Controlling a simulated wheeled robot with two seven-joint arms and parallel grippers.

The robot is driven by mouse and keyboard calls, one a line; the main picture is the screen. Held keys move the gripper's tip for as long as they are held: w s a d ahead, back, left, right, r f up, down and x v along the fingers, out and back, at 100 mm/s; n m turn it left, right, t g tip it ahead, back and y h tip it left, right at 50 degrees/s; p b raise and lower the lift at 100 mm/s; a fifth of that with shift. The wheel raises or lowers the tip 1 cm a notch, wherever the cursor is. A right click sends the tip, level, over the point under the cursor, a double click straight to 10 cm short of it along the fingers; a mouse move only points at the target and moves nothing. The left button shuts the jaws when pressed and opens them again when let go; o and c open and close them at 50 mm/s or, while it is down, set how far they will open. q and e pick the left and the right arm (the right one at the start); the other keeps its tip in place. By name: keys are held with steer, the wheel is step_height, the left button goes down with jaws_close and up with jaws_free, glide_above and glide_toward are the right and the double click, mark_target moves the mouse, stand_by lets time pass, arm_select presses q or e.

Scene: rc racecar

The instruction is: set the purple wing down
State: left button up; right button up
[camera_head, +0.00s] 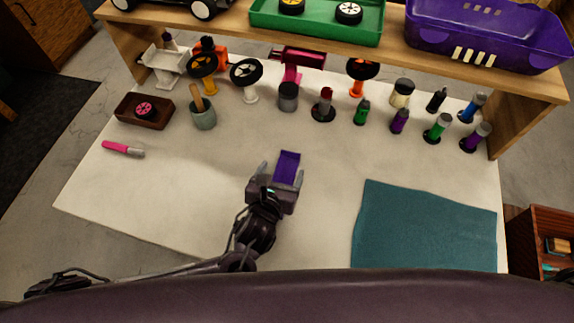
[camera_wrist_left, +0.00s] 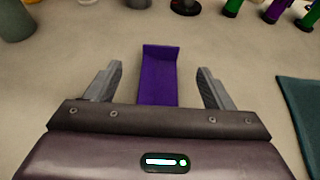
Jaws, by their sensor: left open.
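The purple wing (camera_head: 288,164) lies on the white tabletop, a flat purple piece with a raised lip at its far end. It also shows in the left wrist view (camera_wrist_left: 159,78), between the fingers. My left gripper (camera_head: 282,172) is open, with one finger on each side of the wing and a clear gap to both. The near end of the wing is hidden by the gripper body in the left wrist view (camera_wrist_left: 159,85). My right gripper is not in view.
A teal mat (camera_head: 425,226) lies at the right. A pink marker (camera_head: 122,149) lies at the left. Several bottles, wheels and a grey cup (camera_head: 203,115) stand along the back, under a wooden shelf (camera_head: 400,60) holding a green tray (camera_head: 318,33) and a purple basket (camera_head: 485,42).

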mark_target(290, 153)
arm_select(q)
steer(key=shift+x, duration=1.4)
steer(key=x, duration=0.5)
steer(key=shift+w+d, duration=0.1)
steer(key=shift+c, duration=0.2)
steer(key=c, duration=0.9)
steer(key=shift+c, duration=0.5)
steer(key=shift+r, duration=0.1)
